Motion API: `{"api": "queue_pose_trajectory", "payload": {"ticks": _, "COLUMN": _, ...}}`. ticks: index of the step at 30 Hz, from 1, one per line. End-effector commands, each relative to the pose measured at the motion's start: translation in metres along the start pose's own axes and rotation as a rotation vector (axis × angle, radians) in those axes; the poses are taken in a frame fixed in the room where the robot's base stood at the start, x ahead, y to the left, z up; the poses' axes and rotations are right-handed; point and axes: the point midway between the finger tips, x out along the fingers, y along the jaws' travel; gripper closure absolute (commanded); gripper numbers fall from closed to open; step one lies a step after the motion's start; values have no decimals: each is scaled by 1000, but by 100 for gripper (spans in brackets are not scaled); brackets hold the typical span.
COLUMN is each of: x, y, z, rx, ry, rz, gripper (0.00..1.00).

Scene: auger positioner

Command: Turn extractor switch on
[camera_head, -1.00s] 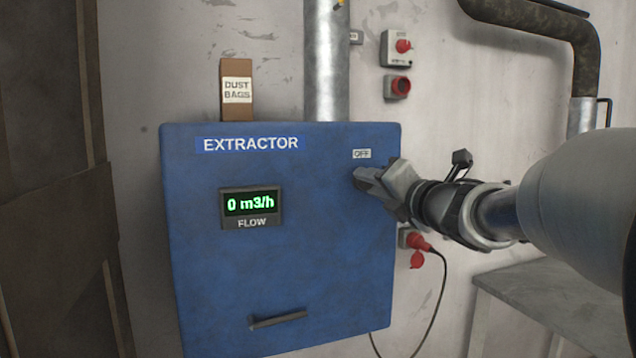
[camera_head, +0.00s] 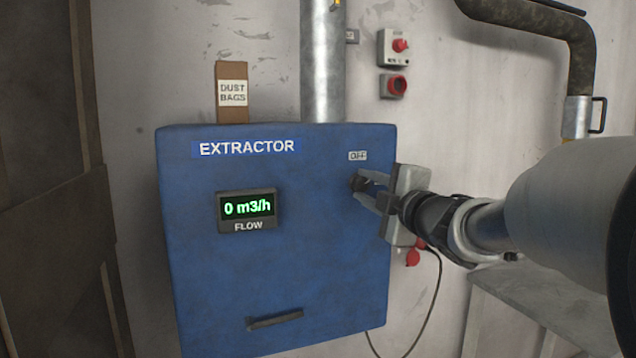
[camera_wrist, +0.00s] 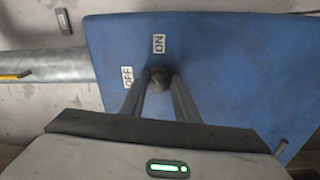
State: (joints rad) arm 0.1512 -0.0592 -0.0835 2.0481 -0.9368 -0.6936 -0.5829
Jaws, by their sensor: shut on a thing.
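The blue extractor box (camera_head: 290,270) hangs on the wall with an "EXTRACTOR" label and a display (camera_head: 247,207) reading 0 m3/h. Its dark round switch knob (camera_head: 356,182) is on the upper right of the front, below the "OFF" label (camera_head: 357,156). In the wrist view the knob (camera_wrist: 158,77) sits between my fingertips, with the "OFF" label (camera_wrist: 127,76) to its left and the "ON" label (camera_wrist: 158,44) above. My gripper (camera_head: 366,184) is shut on the knob. The fingers partly hide the knob, and its pointing direction cannot be told.
A metal duct (camera_head: 323,75) rises behind the box, beside a "DUST BAGS" carton (camera_head: 232,112). Red-button wall boxes (camera_head: 394,46) are at upper right. A grey bench (camera_head: 520,300) stands at lower right. A handle (camera_head: 275,320) sticks out low on the box.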

Motion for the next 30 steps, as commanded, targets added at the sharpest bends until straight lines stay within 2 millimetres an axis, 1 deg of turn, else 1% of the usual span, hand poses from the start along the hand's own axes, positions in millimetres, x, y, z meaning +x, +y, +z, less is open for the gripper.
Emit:
{"api": "queue_pose_trajectory", "payload": {"ticks": 1, "x": 1, "y": 4, "z": -2, "rx": 44, "ry": 2, "rz": 7, "gripper": 94}}
{"api": "queue_pose_trajectory", "payload": {"ticks": 9, "x": 0, "y": 4, "z": -2, "rx": 291, "ry": -6, "rz": 15, "gripper": 94}}
{"api": "queue_pose_trajectory", "payload": {"ticks": 15, "x": 1, "y": 4, "z": -2, "rx": 444, "ry": -10, "rz": 20, "gripper": 94}}
{"api": "queue_pose_trajectory", "payload": {"ticks": 22, "x": 1, "y": 4, "z": -3, "rx": 564, "ry": -13, "rz": 25, "gripper": 94}}
{"api": "queue_pose_trajectory", "payload": {"ticks": 30, "x": 1, "y": 4, "z": -2, "rx": 627, "ry": -15, "rz": 29, "gripper": 94}}
